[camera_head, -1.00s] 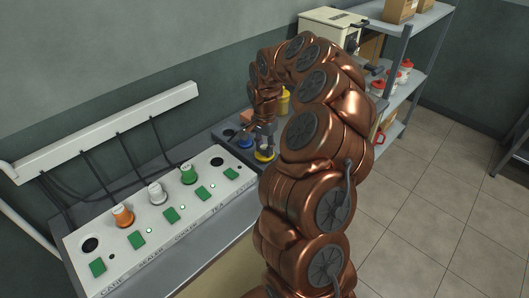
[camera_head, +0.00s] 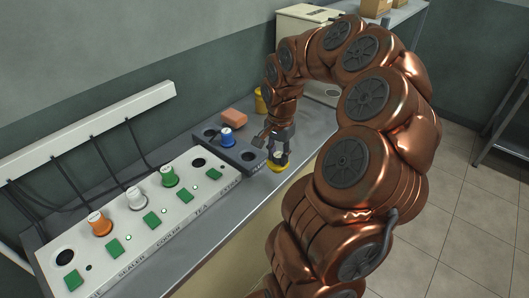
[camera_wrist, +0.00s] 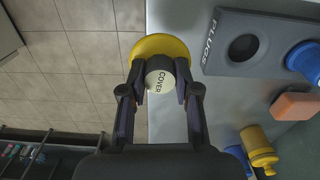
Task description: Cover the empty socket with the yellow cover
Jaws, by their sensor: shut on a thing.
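The yellow cover (camera_wrist: 151,46) has a wide yellow base and a pale knob marked COVER. My gripper (camera_wrist: 160,88) is shut on its knob. In the head view, the cover (camera_head: 278,167) and my gripper (camera_head: 279,148) are right of the dark plug tray (camera_head: 263,168), near the counter's front edge. The cover's height above the counter is hard to judge. The white socket panel (camera_head: 130,255) has two dark empty sockets, one at its near left end (camera_head: 63,257) and one at its far right end (camera_head: 199,164). Orange, white and green plugs stand between them.
The plug tray holds a blue plug (camera_head: 227,138) and has dark holes on either side. An orange block (camera_head: 234,117) and a yellow container (camera_head: 261,101) stand behind it. Black cables hang from the wall rail (camera_head: 95,128). The counter front (camera_head: 232,212) is clear.

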